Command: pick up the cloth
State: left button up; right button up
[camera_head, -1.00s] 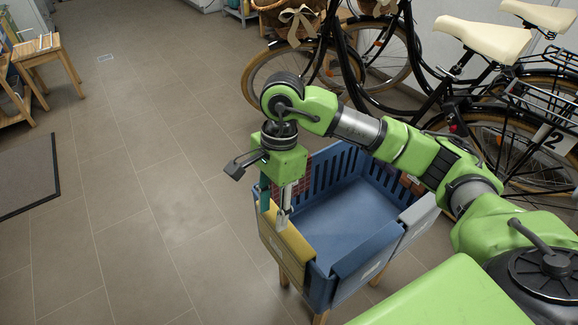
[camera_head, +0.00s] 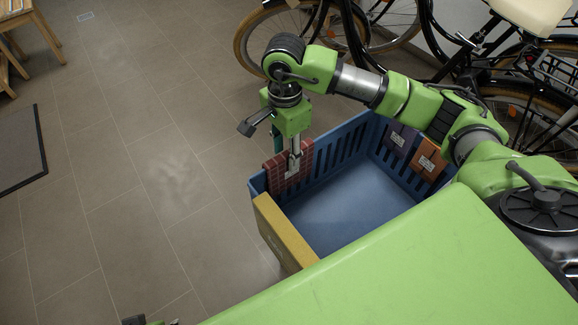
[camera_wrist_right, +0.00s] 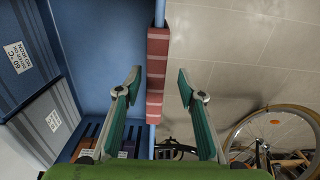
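A red checked cloth (camera_head: 290,171) with a white label hangs over the left back rim of the blue crate (camera_head: 352,198). In the right wrist view the cloth (camera_wrist_right: 157,70) appears as a narrow red strip along the rim. My right gripper (camera_head: 294,150) points down at this cloth. In the wrist view its fingers (camera_wrist_right: 159,77) are open, one on each side of the cloth with gaps between.
A yellow cloth (camera_head: 280,234) hangs on the crate's front left rim. Purple (camera_head: 400,138) and orange (camera_head: 428,160) cloths hang on the far right wall. Bicycles (camera_head: 345,25) stand behind.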

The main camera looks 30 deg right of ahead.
jog(key=shift+f, duration=0.7)
pick_arm(q)
jog(key=b+v, duration=0.1)
jog(key=v, duration=0.2)
jog(key=shift+r, duration=0.4)
pick_arm(e)
jog(key=f, duration=0.5)
jog(key=shift+s+d, duration=0.25)
jog(key=shift+d, duration=0.05)
grip_shut()
